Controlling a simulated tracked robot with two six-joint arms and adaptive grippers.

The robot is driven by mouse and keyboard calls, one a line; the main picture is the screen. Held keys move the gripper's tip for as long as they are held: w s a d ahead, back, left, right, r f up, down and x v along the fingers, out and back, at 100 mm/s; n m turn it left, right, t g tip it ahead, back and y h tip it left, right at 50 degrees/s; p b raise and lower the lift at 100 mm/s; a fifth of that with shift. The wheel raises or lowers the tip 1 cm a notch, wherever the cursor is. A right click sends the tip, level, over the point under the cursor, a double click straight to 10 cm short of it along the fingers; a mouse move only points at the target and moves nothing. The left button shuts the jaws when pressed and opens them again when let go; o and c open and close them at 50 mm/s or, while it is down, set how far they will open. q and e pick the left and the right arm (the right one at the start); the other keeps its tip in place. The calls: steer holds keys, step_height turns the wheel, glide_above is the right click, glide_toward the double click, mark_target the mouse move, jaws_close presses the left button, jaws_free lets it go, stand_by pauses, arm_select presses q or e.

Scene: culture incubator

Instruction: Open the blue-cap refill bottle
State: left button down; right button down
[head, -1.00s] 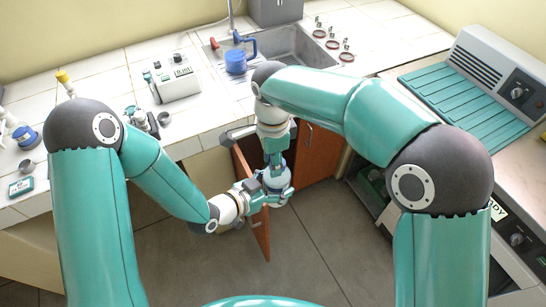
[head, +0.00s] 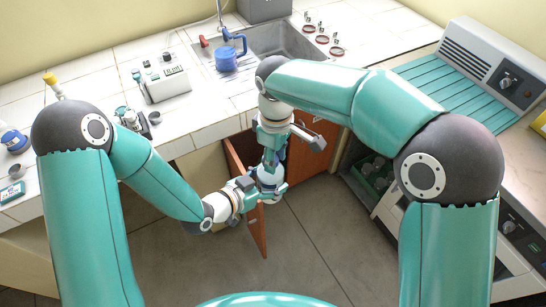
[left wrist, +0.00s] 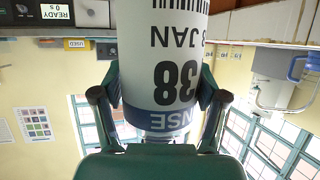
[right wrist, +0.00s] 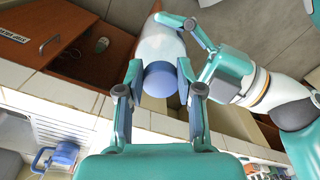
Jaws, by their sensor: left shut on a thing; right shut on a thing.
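The refill bottle is white with a printed label and a blue band, seen upside down in the left wrist view (left wrist: 165,60). In the head view the bottle (head: 270,184) is in the air in front of the open cabinet below the sink. My left gripper (left wrist: 160,100) is shut around its body. The blue cap (right wrist: 161,79) shows in the right wrist view, with my right gripper (right wrist: 159,92) shut on it from above. I cannot tell whether the cap is loose on the neck. In the head view both grippers (head: 262,193) (head: 272,165) are close together.
An open brown cabinet door (head: 258,220) stands right by the bottle and my left gripper. Above are the white tiled counter (head: 205,105), the sink (head: 285,42) and a blue jug (head: 228,60). The grey floor (head: 320,245) is clear in front.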

steer(key=n, duration=0.4)
steer(key=shift+w+a+n, duration=0.1)
steer(key=shift+w+n, duration=0.2)
steer(key=n, duration=0.6)
steer(key=shift+w+a, duration=0.1)
steer(key=shift+w, duration=0.2)
steer(key=n, duration=0.5)
steer(key=shift+w+a, duration=0.15)
steer(key=n, duration=0.4)
steer(key=shift+w+a+r+n, duration=0.1)
steer(key=shift+w+a+n, duration=0.05)
steer(key=shift+n, duration=0.25)
steer(key=shift+a, duration=0.15)
steer(key=shift+r, duration=0.15)
steer(key=shift+r, duration=0.95)
